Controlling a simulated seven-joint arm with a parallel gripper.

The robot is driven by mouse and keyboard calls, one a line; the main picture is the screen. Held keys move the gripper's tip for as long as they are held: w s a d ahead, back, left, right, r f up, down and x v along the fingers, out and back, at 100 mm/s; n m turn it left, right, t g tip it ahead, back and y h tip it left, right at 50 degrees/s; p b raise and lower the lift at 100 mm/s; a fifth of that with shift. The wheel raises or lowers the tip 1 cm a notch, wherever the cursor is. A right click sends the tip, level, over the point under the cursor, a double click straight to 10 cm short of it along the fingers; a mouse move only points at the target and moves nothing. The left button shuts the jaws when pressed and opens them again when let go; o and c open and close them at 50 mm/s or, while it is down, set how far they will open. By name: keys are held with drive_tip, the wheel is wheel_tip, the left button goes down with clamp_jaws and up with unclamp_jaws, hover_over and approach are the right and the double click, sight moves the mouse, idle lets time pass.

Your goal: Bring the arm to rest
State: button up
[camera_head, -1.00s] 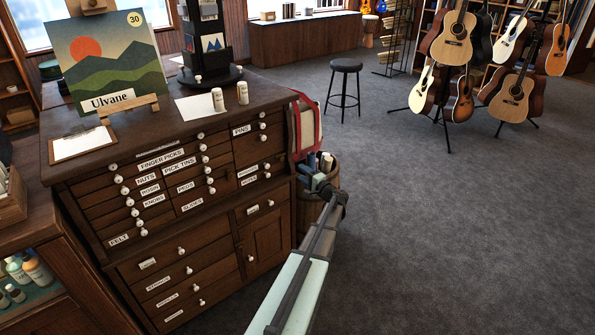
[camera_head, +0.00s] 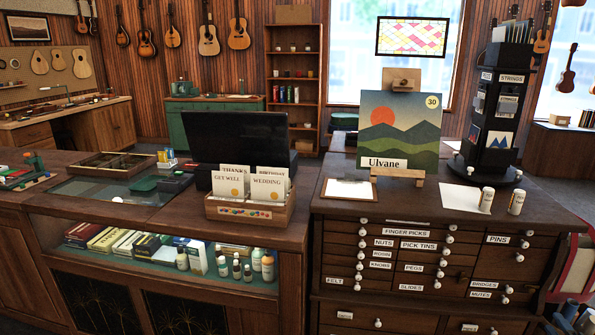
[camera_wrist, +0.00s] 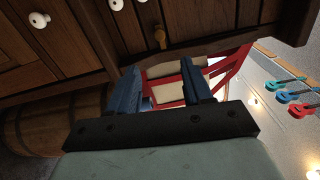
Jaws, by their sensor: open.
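My gripper (camera_head: 572,313) shows only in part at the lower right edge of the head view, beside the right side of the dark wooden drawer cabinet (camera_head: 400,262). In the wrist view my gripper (camera_wrist: 160,88) has its two blue fingers spread apart, with nothing held between them. A red-framed thing with pale panels (camera_wrist: 215,72) is seen beyond the fingers, and the cabinet's underside and white knobs fill the top left. Most of my arm is out of the head view.
A wooden barrel or bucket (camera_wrist: 40,125) is at the left in the wrist view. On the cabinet stand a landscape picture (camera_head: 402,128), a clipboard (camera_head: 350,190), a dark string rack (camera_head: 497,110) and two small white bottles. A card box (camera_head: 250,212) sits on the counter.

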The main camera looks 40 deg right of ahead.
drive_tip(key=w+a+f+n+g+y, duration=0.2)
drive_tip(key=a+f+n+g+y, duration=0.3)
drive_tip(key=a+f+y, duration=0.9)
drive_tip(key=w+a+f+n+g, duration=0.2)
drive_tip(key=w+a+f, duration=0.2)
drive_tip(key=a, duration=0.4)
drive_tip(key=w+a+f+n+g+y, duration=0.15)
drive_tip(key=w+a+f, duration=0.25)
drive_tip(key=a, duration=0.4)
drive_tip(key=w+a+f+n+g+h, duration=0.1)
drive_tip(key=w+a+f+n+g, duration=0.2)
drive_tip(key=a, duration=0.6)
drive_tip(key=w+a+f+n+g+y, duration=0.1)
drive_tip(key=w+a+f+n+g, duration=0.15)
drive_tip(key=a, duration=0.55)
drive_tip(key=w+a+f+n+g, duration=0.15)
drive_tip(key=w+a, duration=0.25)
drive_tip(key=a, duration=0.5)
drive_tip(key=w+a+f+n+g+y, duration=0.1)
drive_tip(key=w+a+n, duration=0.2)
drive_tip(key=a, duration=0.5)
drive_tip(key=a+f+n+g+h, duration=0.1)
drive_tip(key=a+n, duration=0.3)
drive_tip(key=a, duration=0.7)
drive_tip(key=s+a+f+n+g+h, duration=0.1)
drive_tip(key=a+n, duration=0.4)
drive_tip(key=a, duration=0.7)
drive_tip(key=shift+f+g+h, duration=0.3)
drive_tip(key=shift+g+h, duration=0.35)
drive_tip(key=shift+h, duration=0.3)
